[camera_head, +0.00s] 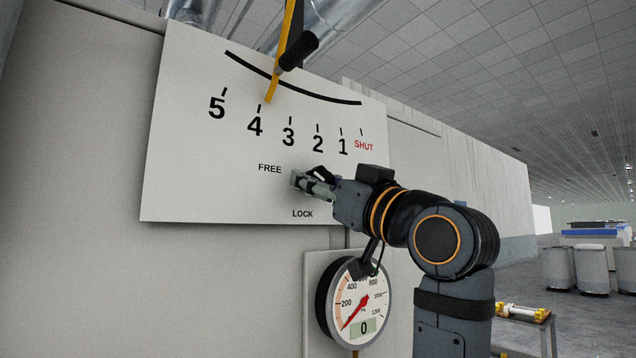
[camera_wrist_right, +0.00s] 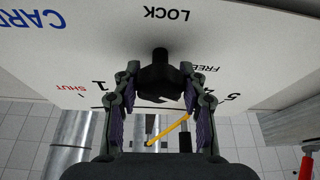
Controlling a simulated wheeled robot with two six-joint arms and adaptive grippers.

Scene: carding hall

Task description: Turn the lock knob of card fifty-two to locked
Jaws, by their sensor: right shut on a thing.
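The white card plate (camera_head: 190,150) carries a scale from 5 to SHUT and the words FREE (camera_head: 270,168) and LOCK (camera_head: 302,213). The dark lock knob (camera_wrist_right: 158,75) stands out from the plate in the right wrist view, with LOCK (camera_wrist_right: 167,14) above it and FREE (camera_wrist_right: 198,68) to its right. My right gripper (camera_head: 300,182) reaches the plate from the right, between FREE and LOCK. Its fingers (camera_wrist_right: 159,70) are shut on the knob from both sides. They hide the knob in the head view, and I cannot tell which word it points to. My left gripper is not in view.
A yellow pointer (camera_head: 283,55) with a black handle (camera_head: 298,52) crosses the scale above. A round pressure gauge (camera_head: 358,305) sits below the plate, close to my right arm. A small table (camera_head: 540,322) and grey bins (camera_head: 590,267) stand at the right. Open floor lies there.

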